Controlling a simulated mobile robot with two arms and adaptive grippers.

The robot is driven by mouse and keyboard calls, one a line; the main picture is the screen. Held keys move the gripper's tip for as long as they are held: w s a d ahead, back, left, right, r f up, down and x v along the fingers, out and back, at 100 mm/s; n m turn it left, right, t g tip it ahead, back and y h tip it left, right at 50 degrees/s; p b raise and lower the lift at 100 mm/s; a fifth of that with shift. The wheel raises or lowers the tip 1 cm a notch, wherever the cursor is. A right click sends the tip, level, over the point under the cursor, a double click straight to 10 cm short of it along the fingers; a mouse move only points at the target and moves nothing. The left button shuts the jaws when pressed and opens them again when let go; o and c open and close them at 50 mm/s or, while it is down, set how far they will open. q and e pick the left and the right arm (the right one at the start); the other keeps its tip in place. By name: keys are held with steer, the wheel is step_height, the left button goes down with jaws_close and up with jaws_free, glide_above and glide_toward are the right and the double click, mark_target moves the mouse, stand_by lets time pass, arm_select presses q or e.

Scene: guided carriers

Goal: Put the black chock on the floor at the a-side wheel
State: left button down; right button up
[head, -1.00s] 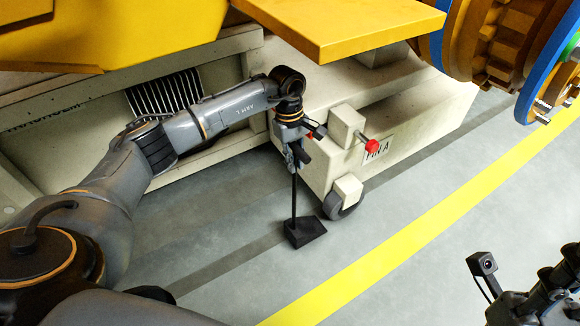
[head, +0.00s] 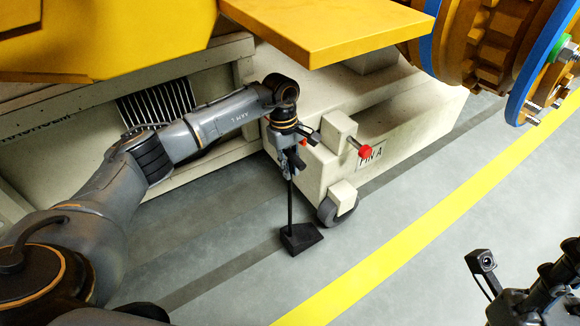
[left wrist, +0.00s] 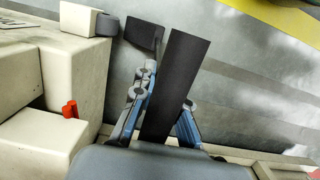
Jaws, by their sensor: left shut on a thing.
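The black chock (head: 301,239) is a dark wedge with a thin upright handle, low over the floor beside the small wheel (head: 338,210) under the cream carrier corner marked A. It lies left of and nearer than the wheel, with a small gap in the picture. I cannot tell whether it touches the floor. My left gripper (head: 291,170) is shut on the top of the handle. In the left wrist view the blue fingers (left wrist: 162,122) hold a broad dark strip (left wrist: 176,75). My right gripper (head: 545,297) is partly in view at the lower right; its fingers are unclear.
The cream carrier (head: 410,125) has a projecting block with a red knob (head: 365,151) close to my left gripper. A yellow platform (head: 330,30) overhangs above. Open grey floor with a yellow line (head: 420,222) lies to the right.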

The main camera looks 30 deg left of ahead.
arm_select(q)
steer(key=shift+w+f, duration=0.15)
steer(key=c, duration=1.3)
jaws_free()
steer(key=shift+s+f, duration=0.25)
steer(key=shift+f, duration=0.05)
steer(key=shift+w+a+r, duration=0.1)
steer(key=shift+a+r, duration=0.05)
steer(key=shift+r, duration=1.15)
steer(key=shift+w+a+r, duration=0.15)
steer(key=shift+a+r, duration=0.05)
steer(key=shift+r, duration=1.15)
steer(key=shift+w+a+r, duration=0.1)
steer(key=shift+a+r, duration=0.05)
steer(key=shift+r, duration=1.15)
steer(key=shift+r, duration=0.1)
steer(key=shift+r+p, duration=1.05)
steer(key=shift+r, duration=0.35)
